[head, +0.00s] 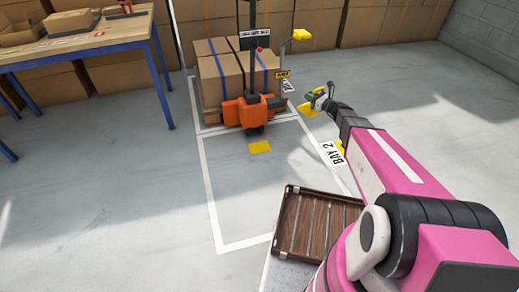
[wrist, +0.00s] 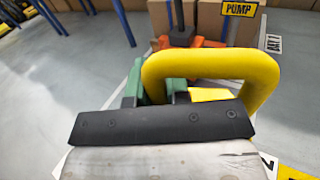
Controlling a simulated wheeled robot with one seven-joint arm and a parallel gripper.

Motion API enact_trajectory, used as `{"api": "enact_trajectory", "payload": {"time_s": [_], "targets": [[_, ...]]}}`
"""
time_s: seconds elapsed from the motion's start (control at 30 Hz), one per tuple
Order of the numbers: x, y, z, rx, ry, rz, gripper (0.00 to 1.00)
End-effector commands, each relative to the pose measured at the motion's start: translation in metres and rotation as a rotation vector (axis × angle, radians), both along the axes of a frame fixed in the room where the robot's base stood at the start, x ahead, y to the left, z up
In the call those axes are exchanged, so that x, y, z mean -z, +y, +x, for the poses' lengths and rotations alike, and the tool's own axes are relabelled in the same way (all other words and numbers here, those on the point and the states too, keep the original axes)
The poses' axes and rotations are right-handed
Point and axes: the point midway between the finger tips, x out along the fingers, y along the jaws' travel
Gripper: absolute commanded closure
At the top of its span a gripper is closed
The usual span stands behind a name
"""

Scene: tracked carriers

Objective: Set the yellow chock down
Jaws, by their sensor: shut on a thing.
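My gripper (head: 318,97) is shut on the yellow chock (head: 306,109) and holds it out at the end of my arm, to the right of the pallet truck. In the wrist view a thick yellow loop (wrist: 212,62) arches in front of the green fingers. It appears to be part of the chock.
An orange pallet truck (head: 252,111) stands with strapped cartons (head: 218,80) behind it. A yellow patch (head: 260,147) lies on the floor in the white-lined bay. A slatted brown crate (head: 290,220) is near my arm. A workbench (head: 75,47) stands left. Grey floor is clear between.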

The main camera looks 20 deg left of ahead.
Motion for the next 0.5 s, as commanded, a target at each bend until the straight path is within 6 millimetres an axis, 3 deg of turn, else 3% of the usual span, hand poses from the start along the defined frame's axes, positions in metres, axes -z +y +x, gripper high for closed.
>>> {"api": "enact_trajectory", "payload": {"time_s": [0.03, 0.2, 0.5], "targets": [[0.023, 0.024, 0.015, -0.010, 0.003, 0.001, 1.00], [0.081, 0.092, 0.036, -0.025, 0.002, 0.000, 1.00], [0.191, 0.213, 0.049, -0.052, 0.002, 0.000, 1.00]]}}
